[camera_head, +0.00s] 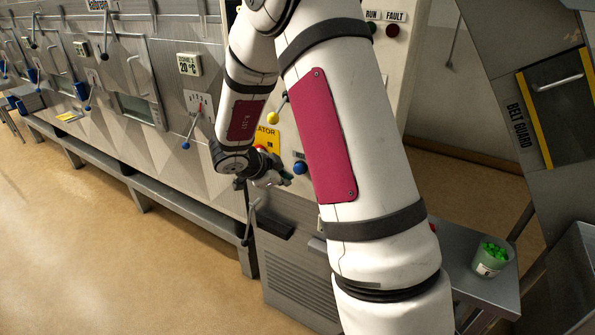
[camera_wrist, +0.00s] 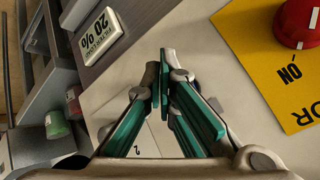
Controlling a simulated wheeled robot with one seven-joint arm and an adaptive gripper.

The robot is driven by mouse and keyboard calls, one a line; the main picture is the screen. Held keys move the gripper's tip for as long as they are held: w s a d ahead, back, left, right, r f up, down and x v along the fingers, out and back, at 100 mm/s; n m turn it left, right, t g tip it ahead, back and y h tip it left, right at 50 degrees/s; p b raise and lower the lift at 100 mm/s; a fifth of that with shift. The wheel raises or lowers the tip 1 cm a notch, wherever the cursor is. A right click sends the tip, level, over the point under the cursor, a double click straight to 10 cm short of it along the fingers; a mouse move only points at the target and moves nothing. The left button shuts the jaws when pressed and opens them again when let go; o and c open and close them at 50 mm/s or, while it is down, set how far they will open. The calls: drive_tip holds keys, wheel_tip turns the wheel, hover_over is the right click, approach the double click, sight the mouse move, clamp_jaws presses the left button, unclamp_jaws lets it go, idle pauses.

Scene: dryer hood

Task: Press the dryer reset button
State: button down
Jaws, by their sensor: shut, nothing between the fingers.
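A blue round button (camera_head: 300,168) sits on the pale control panel beside my arm, under a label that is partly covered and seems to begin with "RE". I cannot read the whole label. My gripper (camera_head: 286,174) is close to the panel, just left of and slightly below this button. I cannot tell whether they touch. In the wrist view my gripper (camera_wrist: 164,82) is shut, with its teal fingers together and empty, in front of the pale panel. The blue button does not show clearly in the wrist view.
A red knob (camera_wrist: 298,22) on a yellow plate (camera_wrist: 262,58) marked "ON" is close to my gripper. A yellow-tipped lever (camera_head: 273,117) is above. A "20 %" display (camera_wrist: 100,33) is at the wrist view's upper left. A cup of green pieces (camera_head: 490,258) stands at right.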

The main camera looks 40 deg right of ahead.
drive_tip(key=a, duration=0.1)
drive_tip(key=s+a, duration=0.1)
drive_tip(key=a+p, duration=0.1)
drive_tip(key=shift+s+a, duration=0.25)
drive_tip(key=shift+a, duration=0.1)
idle(0.7)
